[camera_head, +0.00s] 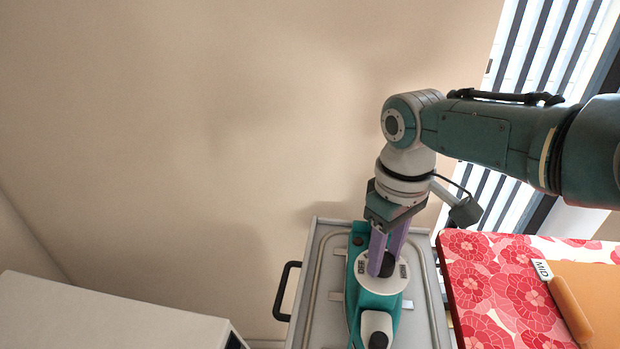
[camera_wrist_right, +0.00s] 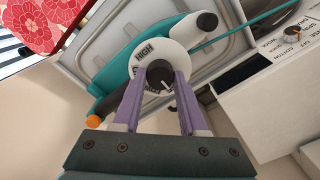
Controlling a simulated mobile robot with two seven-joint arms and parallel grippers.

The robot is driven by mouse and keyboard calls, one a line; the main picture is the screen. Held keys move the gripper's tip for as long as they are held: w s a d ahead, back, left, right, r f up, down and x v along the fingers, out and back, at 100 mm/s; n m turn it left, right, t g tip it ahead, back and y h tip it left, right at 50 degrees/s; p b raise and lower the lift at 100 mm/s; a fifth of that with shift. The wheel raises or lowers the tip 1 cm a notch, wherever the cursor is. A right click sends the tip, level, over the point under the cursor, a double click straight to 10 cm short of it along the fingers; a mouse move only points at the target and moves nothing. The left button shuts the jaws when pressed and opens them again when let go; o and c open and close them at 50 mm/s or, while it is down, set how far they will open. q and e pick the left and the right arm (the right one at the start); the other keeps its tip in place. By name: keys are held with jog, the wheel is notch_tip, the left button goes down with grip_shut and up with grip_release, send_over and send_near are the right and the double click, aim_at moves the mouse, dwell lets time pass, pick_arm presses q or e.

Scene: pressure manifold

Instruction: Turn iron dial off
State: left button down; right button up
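The iron (camera_head: 361,312) is teal with a white round dial plate (camera_head: 398,283) and a black dial knob (camera_wrist_right: 159,73). It lies on a grey metal tray-like board (camera_head: 325,262). In the head view the plate reads OFF on its left and another label on its right. In the wrist view HIGH is at the top, and a pale pointer line on the knob points to the lower right. My right gripper (camera_head: 385,262) has its purple fingers on both sides of the knob, seemingly touching it; they hide part of the plate. My left gripper is not in view.
A red floral board (camera_head: 465,290) with an orange item and a MID tag (camera_head: 542,269) lies at the right. A white box (camera_head: 110,315) stands at the lower left. A black handle (camera_head: 284,290) sticks out left of the tray. A panel with a small knob (camera_wrist_right: 292,33) shows in the wrist view.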

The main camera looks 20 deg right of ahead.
jog(key=o, duration=0.5)
jog(key=shift+c, duration=0.2)
jog(key=shift+r, duration=0.35)
notch_tip(320, 180, up, 9)
jog(key=p, duration=0.3)
jog(key=shift+r, duration=0.15)
